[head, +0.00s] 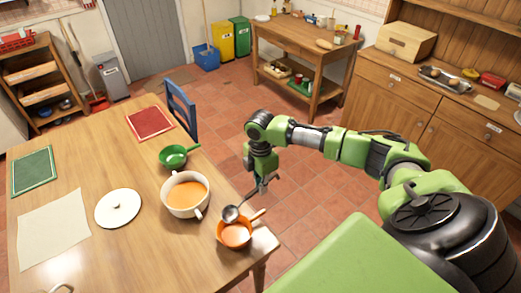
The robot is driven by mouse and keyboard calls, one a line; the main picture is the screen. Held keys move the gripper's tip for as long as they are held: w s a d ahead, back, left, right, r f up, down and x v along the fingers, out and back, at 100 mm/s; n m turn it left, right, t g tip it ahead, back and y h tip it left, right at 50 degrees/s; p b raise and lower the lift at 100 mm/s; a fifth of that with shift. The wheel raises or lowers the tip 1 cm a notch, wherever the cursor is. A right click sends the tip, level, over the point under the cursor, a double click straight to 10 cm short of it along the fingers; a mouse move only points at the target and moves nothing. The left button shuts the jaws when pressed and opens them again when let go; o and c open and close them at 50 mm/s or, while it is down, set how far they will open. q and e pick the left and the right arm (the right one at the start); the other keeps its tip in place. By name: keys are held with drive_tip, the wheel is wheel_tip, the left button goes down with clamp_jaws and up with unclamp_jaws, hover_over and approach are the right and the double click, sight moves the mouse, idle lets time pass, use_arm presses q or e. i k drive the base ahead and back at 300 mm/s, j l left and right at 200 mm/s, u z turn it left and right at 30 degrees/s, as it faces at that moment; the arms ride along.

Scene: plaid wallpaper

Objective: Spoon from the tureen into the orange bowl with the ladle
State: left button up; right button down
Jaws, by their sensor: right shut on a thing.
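The white tureen (186,194) stands on the wooden table and holds orange soup. The orange bowl (236,233) sits near the table's right corner, with a handle pointing up and to the right; orange content shows inside it. My right gripper (262,180) is shut on the ladle (231,213), holding it from above. I cannot tell whether the ladle touches the bowl or carries soup. My left gripper is not in view.
A green pan (174,156) stands behind the tureen. A round white lid (118,208) and a pale sheet (53,229) lie to the left. A blue chair (182,110) is at the table's far edge. Red (150,123) and green (35,171) mats lie farther back.

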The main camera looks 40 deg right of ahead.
sight(185, 194)
drive_tip(key=i+l, duration=0.2)
drive_tip(key=i, duration=0.2)
drive_tip(key=i+l, duration=0.15)
drive_tip(key=i, duration=0.3)
